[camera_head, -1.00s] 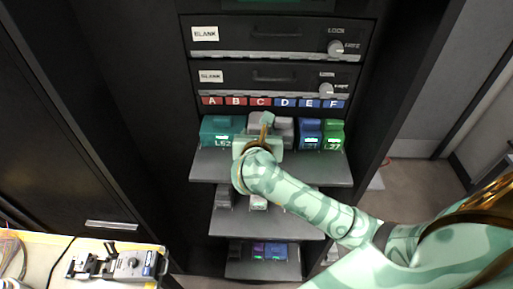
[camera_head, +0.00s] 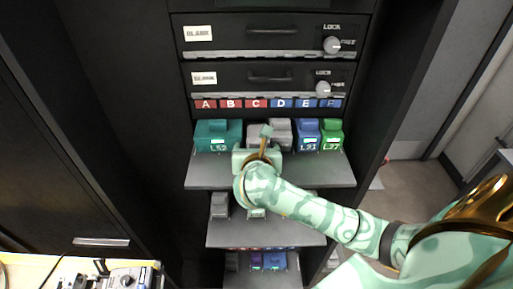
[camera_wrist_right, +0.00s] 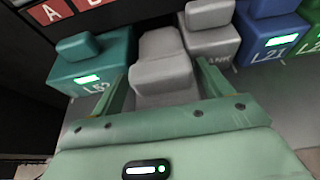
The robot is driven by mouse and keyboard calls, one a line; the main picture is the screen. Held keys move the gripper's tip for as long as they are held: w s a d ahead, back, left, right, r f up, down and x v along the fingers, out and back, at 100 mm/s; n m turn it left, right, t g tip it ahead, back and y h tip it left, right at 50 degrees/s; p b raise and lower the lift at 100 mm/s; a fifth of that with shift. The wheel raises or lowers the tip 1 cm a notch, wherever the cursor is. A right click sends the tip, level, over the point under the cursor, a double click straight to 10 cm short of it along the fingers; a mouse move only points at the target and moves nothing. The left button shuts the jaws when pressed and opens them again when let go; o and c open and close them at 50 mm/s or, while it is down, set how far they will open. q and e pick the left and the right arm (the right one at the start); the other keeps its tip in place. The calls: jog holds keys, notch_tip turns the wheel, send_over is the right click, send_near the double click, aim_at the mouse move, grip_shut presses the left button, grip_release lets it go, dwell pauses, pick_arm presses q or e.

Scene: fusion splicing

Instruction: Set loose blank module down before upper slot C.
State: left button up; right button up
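My right gripper (camera_head: 258,160) is over the upper shelf, below the letter C, pointing at the row of modules. In the right wrist view, a plain grey blank module (camera_wrist_right: 163,72) lies between the two fingers (camera_wrist_right: 160,95) of this gripper. The fingers flank it closely, but I cannot tell whether they press on it. In the head view my gripper mostly hides this module. Another grey blank module (camera_head: 281,132) stands just to its right, and shows in the wrist view (camera_wrist_right: 210,38). The letter C label (camera_head: 256,104) is above the shelf. My left gripper is not in view.
A teal module (camera_head: 212,135) stands left of the gripper. A blue module (camera_head: 307,135) and a green module (camera_head: 332,136) stand right. The grey shelf's front (camera_head: 320,175) is clear. Lower shelves hold more modules. A splicing device (camera_head: 125,279) is at bottom left.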

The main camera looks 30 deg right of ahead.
jog(key=shift+s+r, duration=0.15)
jog(key=p+v, duration=0.1)
jog(key=v, duration=1)
jog(key=shift+s+a+r, duration=0.15)
jog(key=shift+s+a, duration=0.05)
jog(key=shift+s, duration=0.1)
